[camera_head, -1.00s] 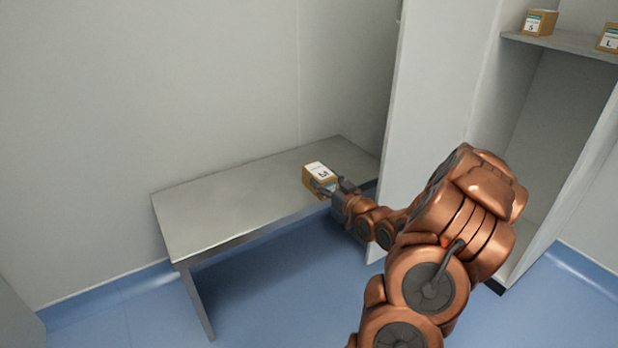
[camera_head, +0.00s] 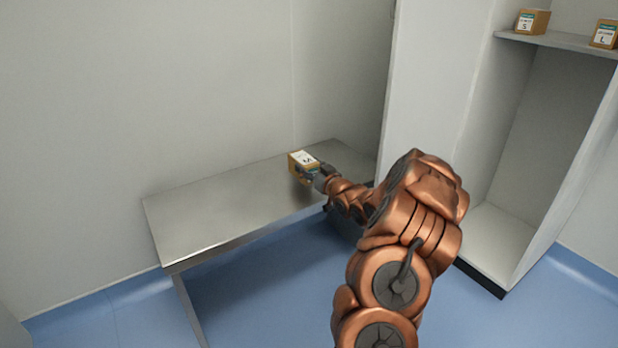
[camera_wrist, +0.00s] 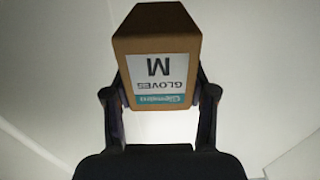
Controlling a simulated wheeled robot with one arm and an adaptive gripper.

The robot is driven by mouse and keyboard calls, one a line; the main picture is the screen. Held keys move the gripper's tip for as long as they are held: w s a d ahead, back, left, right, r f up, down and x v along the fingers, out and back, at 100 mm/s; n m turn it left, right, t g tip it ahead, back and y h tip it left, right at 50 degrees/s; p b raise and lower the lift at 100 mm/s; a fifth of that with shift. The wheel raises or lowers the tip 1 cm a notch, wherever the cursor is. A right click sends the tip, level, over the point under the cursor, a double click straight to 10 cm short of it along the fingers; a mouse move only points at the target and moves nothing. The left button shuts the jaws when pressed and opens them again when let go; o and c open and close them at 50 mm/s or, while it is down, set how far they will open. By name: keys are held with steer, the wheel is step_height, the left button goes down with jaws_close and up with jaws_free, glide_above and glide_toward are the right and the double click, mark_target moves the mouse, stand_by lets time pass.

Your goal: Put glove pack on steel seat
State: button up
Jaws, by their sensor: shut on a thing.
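The glove pack (camera_head: 303,160) is a small brown box with a white label marked M. My gripper (camera_head: 314,178) is shut on it and holds it over the far right part of the steel seat. In the wrist view the glove pack (camera_wrist: 158,55) sits between the two dark fingers (camera_wrist: 160,105), with its "GLOVES M" label facing the camera. The steel seat (camera_head: 215,210) is a flat grey metal bench against the wall, bare on top. A shadow lies on the seat below the pack. I cannot tell the exact height of the pack above the seat.
An open cabinet (camera_head: 490,235) stands to the right, its side panel (camera_head: 430,90) close to the seat's right end. Its shelf (camera_head: 560,40) holds a box marked S (camera_head: 532,21) and one marked L (camera_head: 604,34). Blue floor (camera_head: 260,300) lies in front.

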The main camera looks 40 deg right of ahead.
step_height(320, 180, down, 3)
steer(key=shift+f+b, duration=0.1)
steer(key=shift+b, duration=0.7)
steer(key=o, duration=1.2)
steer(key=shift+s+r, duration=0.2)
steer(key=shift+s, duration=0.1)
steer(key=s+a+p, duration=0.1)
steer(key=s+p, duration=0.2)
steer(key=s, duration=0.8)
steer(key=shift+s+p, duration=0.2)
steer(key=shift+p, duration=0.2)
steer(key=shift+w+a, duration=0.1)
